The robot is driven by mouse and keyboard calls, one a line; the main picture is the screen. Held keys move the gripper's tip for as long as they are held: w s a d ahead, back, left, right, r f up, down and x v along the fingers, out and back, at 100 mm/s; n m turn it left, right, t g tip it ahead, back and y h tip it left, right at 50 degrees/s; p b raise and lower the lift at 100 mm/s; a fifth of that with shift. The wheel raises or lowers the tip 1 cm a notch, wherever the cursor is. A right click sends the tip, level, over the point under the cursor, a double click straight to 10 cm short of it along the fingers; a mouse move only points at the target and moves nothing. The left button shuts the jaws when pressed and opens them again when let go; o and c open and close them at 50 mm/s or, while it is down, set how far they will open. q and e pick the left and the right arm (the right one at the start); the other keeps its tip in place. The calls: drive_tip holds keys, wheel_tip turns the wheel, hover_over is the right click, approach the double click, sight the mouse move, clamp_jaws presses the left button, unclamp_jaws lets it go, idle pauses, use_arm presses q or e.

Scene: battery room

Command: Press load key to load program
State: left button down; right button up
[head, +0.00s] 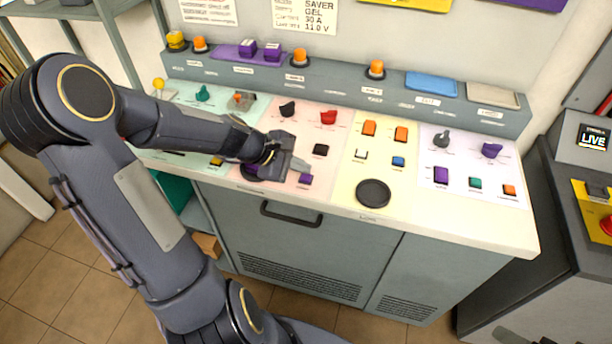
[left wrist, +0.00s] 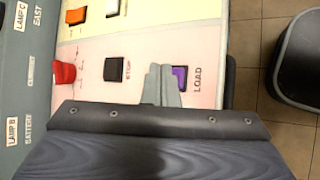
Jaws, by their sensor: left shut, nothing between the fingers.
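The load key is a small purple square key (head: 305,179) on the pink panel of the console, near its front edge. It also shows in the left wrist view (left wrist: 180,77), beside the printed word LOAD. My left gripper (head: 298,166) is shut and empty, with its fingertips close beside the key. In the left wrist view the closed fingers (left wrist: 160,84) sit just left of the key and hide part of its edge. I cannot tell whether they touch it. My right gripper is not in view.
A black stop key (head: 320,150) sits on the same pink panel, with a red knob (head: 328,117) behind it. A large black round disc (head: 373,193) lies to the right. A drawer handle (head: 291,217) is below the front edge.

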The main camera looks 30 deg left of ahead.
sight(301, 178)
use_arm(q)
drive_tip(key=shift+f+b, duration=0.4)
drive_tip(key=shift+f, duration=0.05)
drive_tip(key=shift+f+b, duration=0.45)
drive_tip(key=shift+b, duration=0.05)
idle(0.6)
idle(0.4)
drive_tip(key=shift+r+p, duration=0.75)
drive_tip(key=shift+r, duration=0.1)
drive_tip(key=shift+r, duration=0.15)
wheel_tip(301, 178, up, 5)
drive_tip(key=p, duration=0.4)
